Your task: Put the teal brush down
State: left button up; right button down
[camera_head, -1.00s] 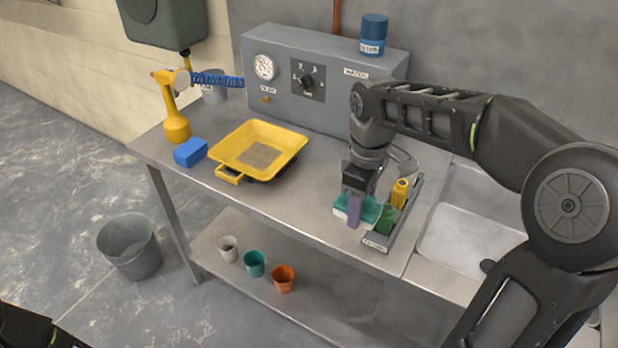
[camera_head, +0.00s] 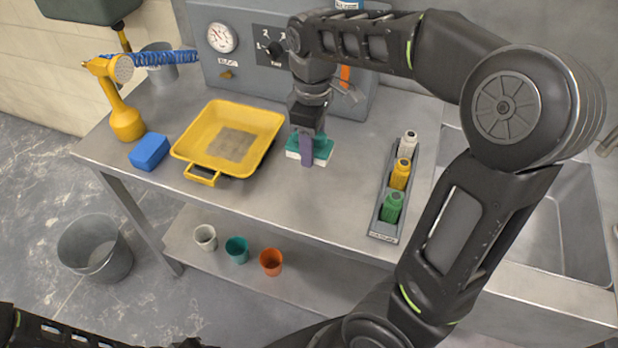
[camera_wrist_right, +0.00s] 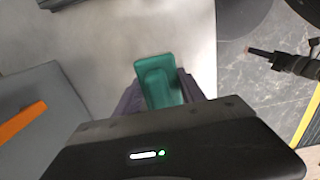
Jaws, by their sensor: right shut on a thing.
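The teal brush (camera_head: 322,150) has a teal top and a pale lower edge. My right gripper (camera_head: 307,155) is shut on it, its purple fingers on the brush's sides. In the head view the brush is at or just above the steel bench (camera_head: 330,205), between the yellow tray and the bottle rack; I cannot tell whether it touches the bench. In the right wrist view the brush (camera_wrist_right: 158,82) sits between the fingers. My left arm shows only at the lower left edge of the head view, and its gripper is out of sight.
A yellow tray (camera_head: 187,143) is left of the brush, with a blue block (camera_head: 149,151) and yellow sprayer (camera_head: 126,122) beyond. A rack (camera_head: 384,237) of bottles stands to the right. The bench front is clear. Cups (camera_head: 237,249) stand on the lower shelf.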

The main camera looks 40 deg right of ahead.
send_over(312, 184)
notch_tip(312, 184, down, 6)
dwell(0.3)
notch_tip(312, 184, down, 4)
jog(key=shift+r, duration=0.25)
jog(key=shift+f, duration=0.1)
jog(key=shift+f, duration=0.1)
jog(key=shift+f, duration=0.15)
jog(key=c, duration=0.7)
grip_release()
